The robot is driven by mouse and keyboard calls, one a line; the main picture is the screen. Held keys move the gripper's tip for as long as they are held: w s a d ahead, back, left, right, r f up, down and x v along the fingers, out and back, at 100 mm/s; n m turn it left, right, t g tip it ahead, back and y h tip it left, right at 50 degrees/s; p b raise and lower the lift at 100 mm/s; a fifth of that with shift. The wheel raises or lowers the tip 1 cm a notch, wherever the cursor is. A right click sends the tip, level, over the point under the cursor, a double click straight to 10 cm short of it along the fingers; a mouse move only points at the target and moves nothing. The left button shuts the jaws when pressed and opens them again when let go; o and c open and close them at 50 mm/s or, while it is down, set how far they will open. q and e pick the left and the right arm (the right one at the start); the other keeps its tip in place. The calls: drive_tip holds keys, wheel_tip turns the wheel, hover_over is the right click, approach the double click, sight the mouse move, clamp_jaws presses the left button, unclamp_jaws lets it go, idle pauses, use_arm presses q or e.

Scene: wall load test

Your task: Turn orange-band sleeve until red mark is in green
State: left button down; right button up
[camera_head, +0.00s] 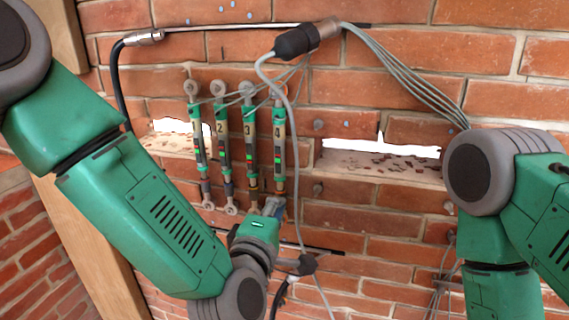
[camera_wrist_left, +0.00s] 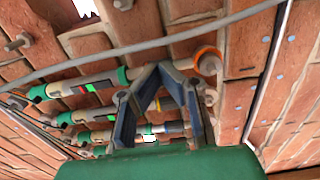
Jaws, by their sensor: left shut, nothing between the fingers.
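Several numbered struts hang side by side on the brick wall, each with green collars and a dark window. Strut 4 (camera_head: 279,140) is the rightmost and shows a green patch in its window. In the left wrist view, the nearest strut (camera_wrist_left: 95,85) has a window with green and a small red patch, and an orange band (camera_wrist_left: 207,54) circles its end. My left gripper (camera_head: 273,207) is at the lower end of strut 4. In the left wrist view its fingers (camera_wrist_left: 163,72) are shut and empty, close to the strut; contact is unclear. My right gripper is out of view.
A dark cylindrical connector (camera_head: 296,42) is above. Bolts stick out of the wall. A ledge gap (camera_head: 380,160) opens to the right. My right arm is at the right edge.

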use_arm(q)
drive_tip(key=shift+d, duration=0.15)
idle(0.7)
drive_tip(key=shift+s+a, duration=0.1)
drive_tip(key=shift+a, duration=0.15)
drive_tip(key=shift+w+d, duration=0.25)
drive_tip(key=shift+d, duration=0.1)
drive_tip(key=shift+w, duration=0.15)
drive_tip(key=shift+w+a, duration=0.25)
drive_tip(key=shift+a, duration=0.55)
drive_tip(key=shift+s, duration=0.15)
idle(0.4)
drive_tip(key=shift+s+a, duration=0.1)
drive_tip(key=shift+s, duration=0.25)
